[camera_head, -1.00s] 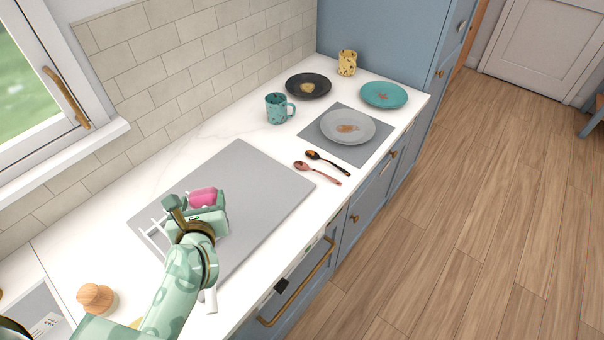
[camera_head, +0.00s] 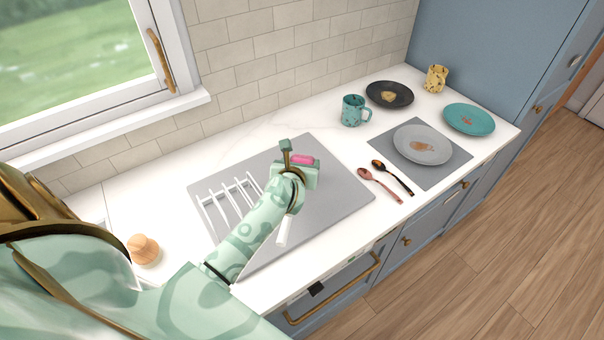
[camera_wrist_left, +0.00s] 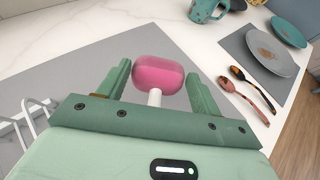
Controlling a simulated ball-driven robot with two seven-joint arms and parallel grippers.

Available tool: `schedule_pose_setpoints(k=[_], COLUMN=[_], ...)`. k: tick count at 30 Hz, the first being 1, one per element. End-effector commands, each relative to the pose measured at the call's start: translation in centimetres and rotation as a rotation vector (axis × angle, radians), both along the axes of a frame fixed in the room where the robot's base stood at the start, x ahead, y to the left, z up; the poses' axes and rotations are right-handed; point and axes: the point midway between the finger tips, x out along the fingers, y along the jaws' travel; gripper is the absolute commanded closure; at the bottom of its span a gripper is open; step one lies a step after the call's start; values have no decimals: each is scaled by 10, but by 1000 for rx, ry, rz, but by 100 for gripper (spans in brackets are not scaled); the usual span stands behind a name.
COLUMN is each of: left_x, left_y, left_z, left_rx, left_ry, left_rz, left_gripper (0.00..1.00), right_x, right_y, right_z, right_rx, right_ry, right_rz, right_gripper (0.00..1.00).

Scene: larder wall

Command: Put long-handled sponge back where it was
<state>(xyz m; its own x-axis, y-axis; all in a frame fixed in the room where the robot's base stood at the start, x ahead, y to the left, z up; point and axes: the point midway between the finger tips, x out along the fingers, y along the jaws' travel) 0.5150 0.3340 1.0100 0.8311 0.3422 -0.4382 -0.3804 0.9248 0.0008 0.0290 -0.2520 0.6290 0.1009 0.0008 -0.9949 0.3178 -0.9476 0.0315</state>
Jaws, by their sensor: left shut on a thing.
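The long-handled sponge has a pink head (camera_head: 303,160) and a white handle (camera_head: 284,232). My left gripper (camera_head: 301,165) is shut on it above the grey mat (camera_head: 335,200), just right of the white rack (camera_head: 232,200). In the left wrist view, the pink head (camera_wrist_left: 158,72) shows beyond the two green fingers, with a short piece of white handle (camera_wrist_left: 154,97) between them. In the head view the rest of the handle sticks out below the gripper, partly hidden by my arm. My right gripper is not in view.
To the right are two spoons (camera_head: 380,186), a grey plate (camera_head: 422,145) on a placemat (camera_head: 455,160), a teal mug (camera_head: 353,110), a black plate (camera_head: 390,95), a teal plate (camera_head: 470,118) and a yellow cup (camera_head: 435,78). A wooden knob (camera_head: 143,250) is at the left.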

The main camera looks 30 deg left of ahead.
Motion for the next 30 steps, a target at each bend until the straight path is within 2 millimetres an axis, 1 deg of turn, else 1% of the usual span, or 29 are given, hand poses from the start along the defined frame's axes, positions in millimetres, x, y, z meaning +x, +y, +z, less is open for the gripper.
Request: schedule_pose_setpoints(k=[5,7,10,18,22,23,24,25,30], left_x=[11,10,10,10,10,9,9,9,9], left_y=[4,3,3,4,4,3,4,3,3], left_z=[-16,-29,-41,-42,-46,-46,-45,-45,-45], left_rx=[-2,-4,-2,0,0,-1,-1,-1,-1], left_ry=[0,3,0,-1,-1,0,0,0,0], left_rz=[1,1,1,0,0,0,0,0,0], left_gripper=[58,58,58,58,58,30,19,13,13], right_x=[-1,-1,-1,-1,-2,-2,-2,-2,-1], right_y=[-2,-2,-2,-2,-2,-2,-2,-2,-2], right_z=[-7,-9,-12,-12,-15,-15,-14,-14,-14], right_rx=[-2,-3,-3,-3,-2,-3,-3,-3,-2], right_ry=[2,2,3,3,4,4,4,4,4], right_rz=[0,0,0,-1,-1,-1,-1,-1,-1], right_gripper=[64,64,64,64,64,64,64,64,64])
